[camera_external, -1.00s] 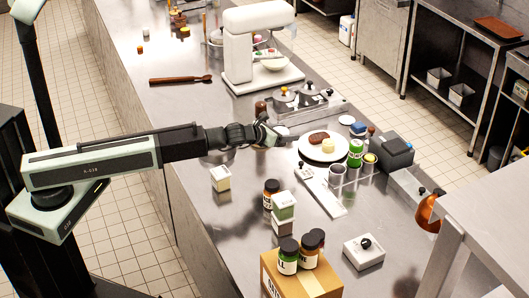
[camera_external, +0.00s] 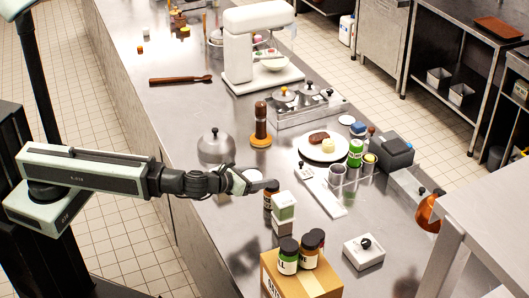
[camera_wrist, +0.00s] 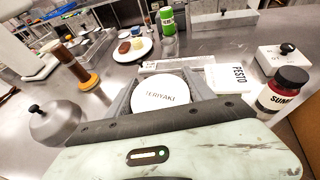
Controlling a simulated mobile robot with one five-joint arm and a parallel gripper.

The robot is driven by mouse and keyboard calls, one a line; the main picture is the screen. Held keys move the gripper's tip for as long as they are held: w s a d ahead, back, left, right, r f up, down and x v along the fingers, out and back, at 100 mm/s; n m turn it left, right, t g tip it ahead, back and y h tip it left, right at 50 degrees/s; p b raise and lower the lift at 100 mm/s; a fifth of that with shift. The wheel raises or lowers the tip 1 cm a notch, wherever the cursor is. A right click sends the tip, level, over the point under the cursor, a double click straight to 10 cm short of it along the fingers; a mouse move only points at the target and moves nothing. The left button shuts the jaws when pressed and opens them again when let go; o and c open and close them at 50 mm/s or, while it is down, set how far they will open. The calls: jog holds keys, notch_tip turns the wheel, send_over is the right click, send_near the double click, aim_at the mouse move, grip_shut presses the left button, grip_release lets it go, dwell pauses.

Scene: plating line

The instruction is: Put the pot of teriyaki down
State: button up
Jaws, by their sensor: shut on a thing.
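The teriyaki pot (camera_wrist: 163,93) shows in the wrist view as a round white lid lettered TERIYAKI between the two fingers of my gripper (camera_wrist: 165,92). In the external view my gripper (camera_external: 258,183) is shut on it above the counter (camera_external: 213,215), left of the stacked boxes.
The plate of food (camera_external: 310,155) is farther back. Jars stand on a cardboard box (camera_external: 305,282) in front.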

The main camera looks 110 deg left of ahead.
jog(key=w+d+r, duration=0.2)
jog(key=w+d, duration=0.1)
jog(key=d, duration=0.8)
jog(key=n+g+y+b, duration=0.2)
jog(key=n+g+b, duration=0.4)
jog(key=n+g, duration=0.25)
send_over(244, 214)
notch_tip(244, 214, down, 8)
jog(key=shift+m, duration=0.45)
notch_tip(244, 214, down, 8)
jog(key=b, duration=0.8)
jog(key=shift+w, duration=0.1)
jog(key=shift+r, duration=0.3)
jog(key=shift+f, duration=0.1)
jog(key=o, duration=1)
jog(key=shift+f, duration=0.1)
jog(key=o, duration=0.4)
jog(key=shift+o, duration=0.2)
